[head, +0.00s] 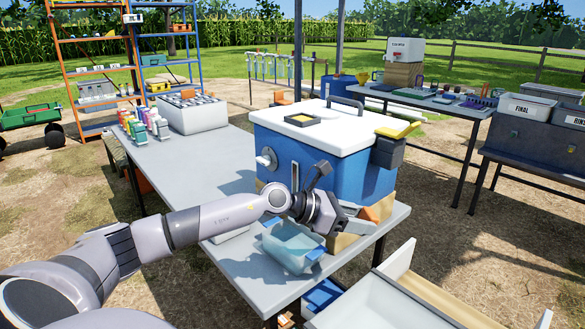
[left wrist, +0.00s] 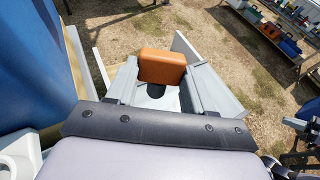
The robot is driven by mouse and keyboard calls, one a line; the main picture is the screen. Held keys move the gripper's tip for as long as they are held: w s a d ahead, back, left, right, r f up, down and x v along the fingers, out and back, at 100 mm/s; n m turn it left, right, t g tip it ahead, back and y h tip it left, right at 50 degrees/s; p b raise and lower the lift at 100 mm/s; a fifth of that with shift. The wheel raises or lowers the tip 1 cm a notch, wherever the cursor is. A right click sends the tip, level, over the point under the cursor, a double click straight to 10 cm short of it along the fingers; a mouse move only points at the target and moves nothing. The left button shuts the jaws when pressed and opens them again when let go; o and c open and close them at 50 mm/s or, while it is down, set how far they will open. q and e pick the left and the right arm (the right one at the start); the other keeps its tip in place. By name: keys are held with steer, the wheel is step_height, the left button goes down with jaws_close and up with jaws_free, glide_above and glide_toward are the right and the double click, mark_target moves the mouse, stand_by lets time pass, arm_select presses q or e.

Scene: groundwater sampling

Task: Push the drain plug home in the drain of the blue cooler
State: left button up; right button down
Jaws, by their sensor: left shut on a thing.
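The blue cooler (head: 318,173) with a white lid stands near the end of the grey table, on a tan base. It also shows as a blue wall at the left of the left wrist view (left wrist: 35,60). My left gripper (head: 362,217) is low at the cooler's front right corner. Its grey fingers are shut on an orange block, which I take as the drain plug (left wrist: 162,66); the block stands apart from the cooler wall in the left wrist view. The cooler's drain is not seen, and the plug's far end is hidden. My right gripper is not in view.
A clear blue-tinted tub (head: 288,248) sits on the table (head: 205,190) just below my left wrist. A dark latch (head: 387,152) with a yellow part sticks out from the cooler's right side. A white open box (head: 375,302) stands below the table end.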

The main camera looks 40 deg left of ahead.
arm_select(q)
steer(key=s+a+r+n+t+y, duration=0.1)
steer(key=a+r+n+t+y, duration=0.2)
steer(key=a, duration=0.6)
steer(key=a+r+n+t+y, duration=0.3)
steer(key=a, duration=0.5)
steer(key=shift+s+a+t+y+p, duration=0.35)
steer(key=shift+a+t+y+p, duration=0.05)
steer(key=shift+p, duration=0.05)
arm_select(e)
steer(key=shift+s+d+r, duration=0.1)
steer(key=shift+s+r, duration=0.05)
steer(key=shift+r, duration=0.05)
arm_select(q)
steer(key=shift+f, duration=0.1)
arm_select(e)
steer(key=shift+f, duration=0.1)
